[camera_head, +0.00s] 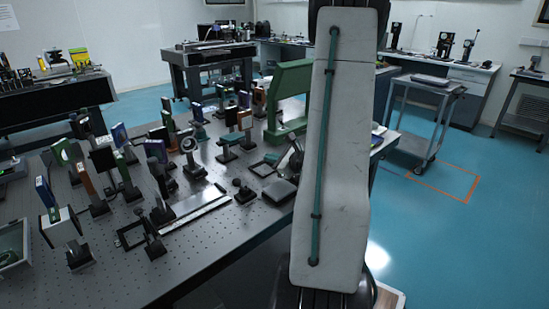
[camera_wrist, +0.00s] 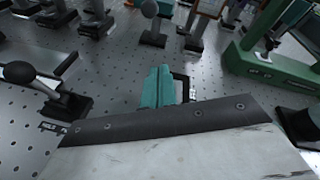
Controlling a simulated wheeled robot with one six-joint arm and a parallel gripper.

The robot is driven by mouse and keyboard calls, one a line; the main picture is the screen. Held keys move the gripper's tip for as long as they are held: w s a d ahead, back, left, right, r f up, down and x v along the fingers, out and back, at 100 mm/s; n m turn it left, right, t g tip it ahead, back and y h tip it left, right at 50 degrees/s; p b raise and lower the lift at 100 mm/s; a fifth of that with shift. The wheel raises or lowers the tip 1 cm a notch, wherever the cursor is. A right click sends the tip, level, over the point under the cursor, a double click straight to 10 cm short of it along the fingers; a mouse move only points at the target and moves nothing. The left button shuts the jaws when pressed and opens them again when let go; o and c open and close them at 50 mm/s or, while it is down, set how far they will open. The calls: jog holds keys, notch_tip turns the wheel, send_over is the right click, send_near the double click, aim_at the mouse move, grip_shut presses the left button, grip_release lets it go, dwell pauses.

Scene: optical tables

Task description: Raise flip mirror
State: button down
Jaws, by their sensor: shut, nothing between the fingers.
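My gripper (camera_wrist: 160,86) shows in the wrist view as two teal fingers pressed together, with nothing between them. It is low over the perforated optical table (camera_wrist: 120,72). A small dark frame (camera_wrist: 186,88) is just right of the fingers; I cannot tell whether they touch. Its lower part is hidden behind my wrist. I cannot tell for sure which part is the flip mirror. In the head view, a flat-lying frame (camera_head: 263,169) and another dark low frame (camera_head: 130,236) are on the table.
Several upright optic mounts crowd the table's left and middle. A ball-topped post (camera_wrist: 20,72) stands left of my gripper, another post (camera_wrist: 152,28) beyond it. A green bracket (camera_wrist: 265,62) is at right. A cart (camera_head: 420,90) stands right on open blue floor.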

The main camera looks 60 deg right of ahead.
aim_at(235, 140)
jog(key=x, duration=0.6)
jog(key=shift+w+a+r, duration=0.25)
jog(key=shift+r, duration=0.3)
jog(key=shift+w+a+r, duration=0.25)
jog(key=shift+r, duration=0.35)
jog(key=shift+w+a+r, duration=0.15)
jog(key=shift+w+r, duration=0.25)
jog(key=shift+r, duration=0.1)
jog(key=shift+r, duration=0.1)
